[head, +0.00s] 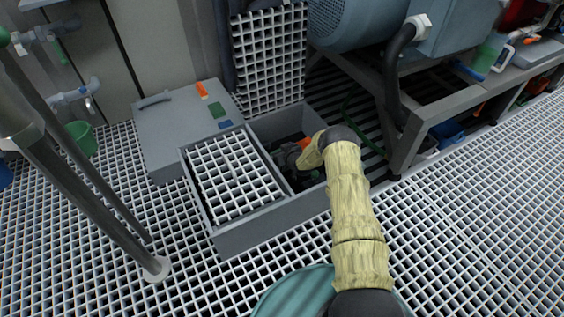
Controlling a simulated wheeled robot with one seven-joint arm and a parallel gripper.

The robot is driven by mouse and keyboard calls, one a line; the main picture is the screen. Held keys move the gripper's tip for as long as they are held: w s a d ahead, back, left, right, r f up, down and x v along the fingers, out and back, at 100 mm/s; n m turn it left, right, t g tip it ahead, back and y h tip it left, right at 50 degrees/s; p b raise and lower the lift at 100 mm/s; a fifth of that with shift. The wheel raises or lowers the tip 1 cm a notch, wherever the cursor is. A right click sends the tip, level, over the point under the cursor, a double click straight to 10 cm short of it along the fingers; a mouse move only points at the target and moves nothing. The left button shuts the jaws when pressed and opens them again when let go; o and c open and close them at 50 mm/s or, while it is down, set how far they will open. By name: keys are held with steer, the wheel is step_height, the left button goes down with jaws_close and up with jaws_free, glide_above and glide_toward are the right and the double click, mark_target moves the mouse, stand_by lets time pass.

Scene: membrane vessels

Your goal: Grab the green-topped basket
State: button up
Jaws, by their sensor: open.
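My yellow-sleeved arm reaches down into a grey open-topped box set in the grating floor. My gripper (288,158) is low inside the box's open right part, dark and small in the picture, with its jaws open. Dark parts with a dull green tint (304,180) lie in the box just below the gripper. I cannot tell whether they are the green-topped basket, or whether the gripper touches them. A small orange part (304,143) shows beside the gripper. My wrist hides some of the box's inside.
A white grid panel (230,178) covers the box's left part. A grey lid (180,122) with coloured tags lies behind it. A green bucket (81,138) stands at the left. A machine frame (410,135) stands close on the right. A metal post is at the left; grating at lower right is clear.

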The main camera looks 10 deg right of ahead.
stand_by(0.3)
steer(key=c, duration=1.1)
steer(key=shift+r, duration=0.1)
step_height(320, 180, up, 10)
steer(key=p, duration=0.6)
steer(key=shift+c, duration=0.2)
